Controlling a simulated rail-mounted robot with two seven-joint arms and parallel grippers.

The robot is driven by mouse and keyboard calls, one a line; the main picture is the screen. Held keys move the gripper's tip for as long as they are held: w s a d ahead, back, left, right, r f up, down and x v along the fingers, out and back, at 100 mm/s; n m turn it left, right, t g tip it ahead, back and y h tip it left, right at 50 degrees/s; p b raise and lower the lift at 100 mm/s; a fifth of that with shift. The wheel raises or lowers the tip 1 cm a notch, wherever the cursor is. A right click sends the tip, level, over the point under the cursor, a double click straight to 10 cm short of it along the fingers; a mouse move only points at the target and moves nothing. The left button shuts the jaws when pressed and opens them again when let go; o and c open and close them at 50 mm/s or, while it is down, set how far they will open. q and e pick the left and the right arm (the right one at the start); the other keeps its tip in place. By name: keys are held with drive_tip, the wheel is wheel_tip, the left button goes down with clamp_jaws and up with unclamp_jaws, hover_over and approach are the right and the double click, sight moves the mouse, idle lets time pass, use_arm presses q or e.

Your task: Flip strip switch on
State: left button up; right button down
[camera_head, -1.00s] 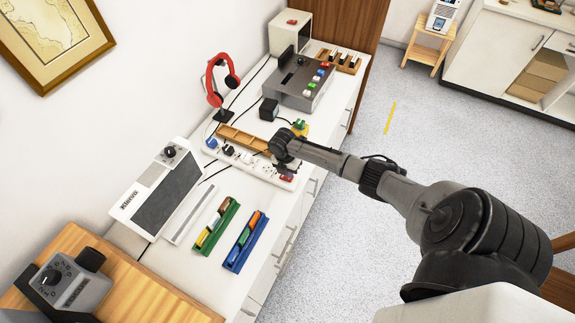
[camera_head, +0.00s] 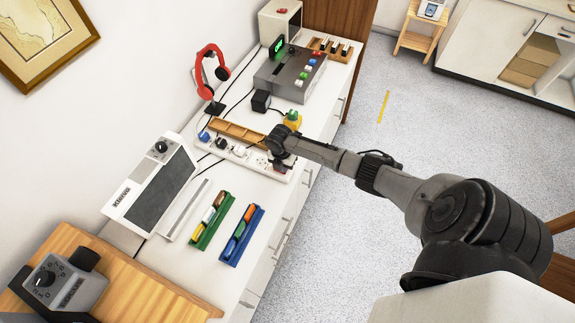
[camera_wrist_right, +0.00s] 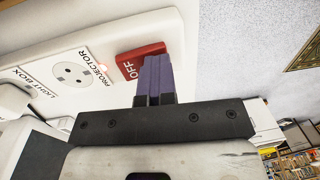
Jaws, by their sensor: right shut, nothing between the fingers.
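The white power strip (camera_head: 208,146) lies along the white counter, with several plugs in it. In the right wrist view its red rocker switch (camera_wrist_right: 141,62) shows the word OFF, beside a socket labelled PROJECTOR (camera_wrist_right: 70,75). A small light by that label glows reddish. My right gripper (camera_wrist_right: 158,62) is shut and empty, its fingertips at the right edge of the red switch; I cannot tell whether they touch it. In the head view my right gripper (camera_head: 281,160) is over the strip's near right end and mostly hides the switch. My left gripper is not in view.
A wooden tray (camera_head: 240,134) lies behind the strip. A grey console (camera_head: 290,78) with a lit green display, red headphones (camera_head: 204,75) and a black adapter (camera_head: 261,101) stand farther back. Green (camera_head: 212,225) and blue (camera_head: 243,238) marker trays lie in front left.

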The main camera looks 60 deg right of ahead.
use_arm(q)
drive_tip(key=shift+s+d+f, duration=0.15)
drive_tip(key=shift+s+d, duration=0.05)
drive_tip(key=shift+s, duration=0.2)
use_arm(e)
drive_tip(key=shift+w, duration=0.25)
drive_tip(key=shift+w+r, duration=0.1)
drive_tip(key=shift+w, duration=0.1)
drive_tip(key=shift+w+r, duration=0.15)
drive_tip(key=shift+w, duration=0.25)
drive_tip(key=shift+s, duration=0.25)
drive_tip(key=shift+r+p, duration=0.55)
drive_tip(key=r+p, duration=0.3)
drive_tip(key=shift+s+r+p, duration=0.1)
drive_tip(key=shift+s+p, duration=0.1)
drive_tip(key=shift+p, duration=0.15)
use_arm(q)
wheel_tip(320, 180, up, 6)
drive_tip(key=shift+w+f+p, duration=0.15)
drive_tip(key=shift+p, duration=0.25)
use_arm(e)
wheel_tip(320, 180, up, 10)
drive_tip(key=s, duration=0.1)
drive_tip(key=shift+s+f, duration=0.25)
drive_tip(key=shift+s, duration=0.05)
